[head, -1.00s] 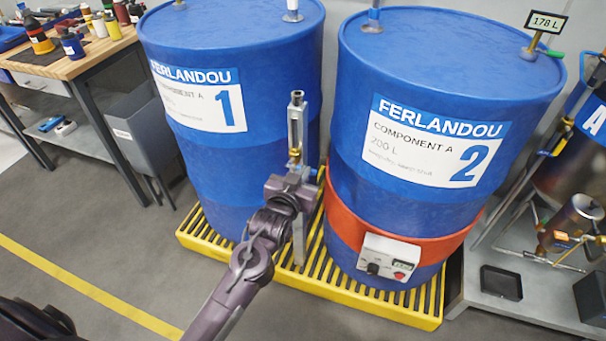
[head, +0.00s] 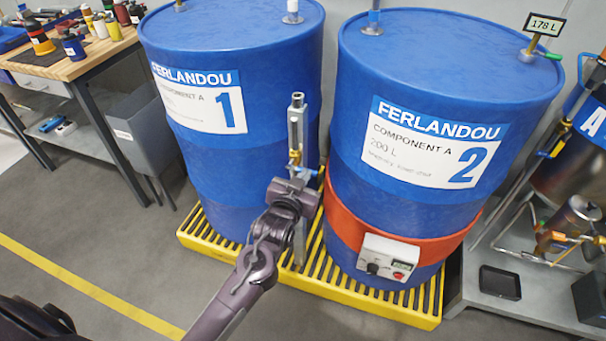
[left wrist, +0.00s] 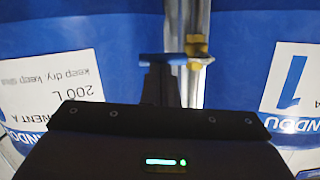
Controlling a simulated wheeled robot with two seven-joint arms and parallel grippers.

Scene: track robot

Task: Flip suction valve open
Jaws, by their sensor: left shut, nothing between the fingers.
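The suction valve (head: 295,157) is a small brass body on an upright metal pipe between the two blue drums. It also shows in the left wrist view (left wrist: 197,62). Its blue lever (left wrist: 164,59) sticks out sideways, across the pipe, to the left in the wrist view. My left gripper (head: 299,180) is just below the valve in the head view, shut and empty. In the wrist view its dark fingertips (left wrist: 160,72) are right at the lever; I cannot tell whether they touch it. My right gripper is not in view.
Drum 1 (head: 240,160) and drum 2 (head: 400,220) stand close on both sides, on a yellow grated pallet (head: 350,298). Drum 2 wears an orange band (head: 340,217) with a control box (head: 389,259). A workbench (head: 85,62) is at left. The floor in front is clear.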

